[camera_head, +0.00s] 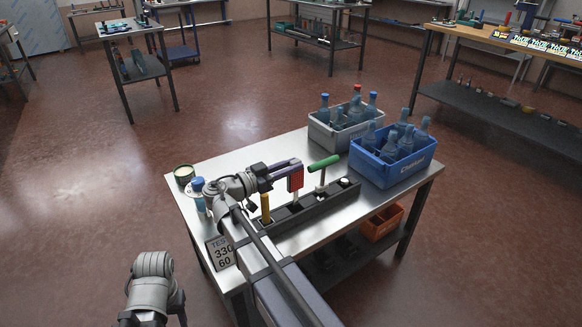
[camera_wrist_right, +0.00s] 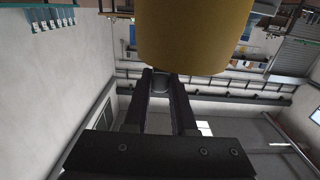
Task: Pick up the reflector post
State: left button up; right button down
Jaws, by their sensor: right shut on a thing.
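The reflector post, with a red plate (camera_head: 296,179) on a pale stem, stands upright at the black slotted rack (camera_head: 310,210) on the steel table. My right gripper (camera_head: 292,166) reaches it from the left, fingers level, shut on its upper part. In the right wrist view, the fingers (camera_wrist_right: 160,95) close on a small grey piece (camera_wrist_right: 160,83); the red plate does not show there. A yellow cylinder (camera_wrist_right: 195,35) fills the top of that view, close to the camera. Only part of my left arm shows at the lower left; its gripper is out of view.
The yellow-topped piece (camera_head: 265,207) stands just left of the post, a green-handled tool (camera_head: 324,163) just right. A grey crate (camera_head: 322,136) and a blue crate (camera_head: 385,175) of bottles stand behind. A blue-capped bottle (camera_head: 198,194) and a round tin (camera_head: 184,173) are at left.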

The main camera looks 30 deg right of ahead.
notch_tip(320, 180, up, 26)
jog(key=p, duration=2.5)
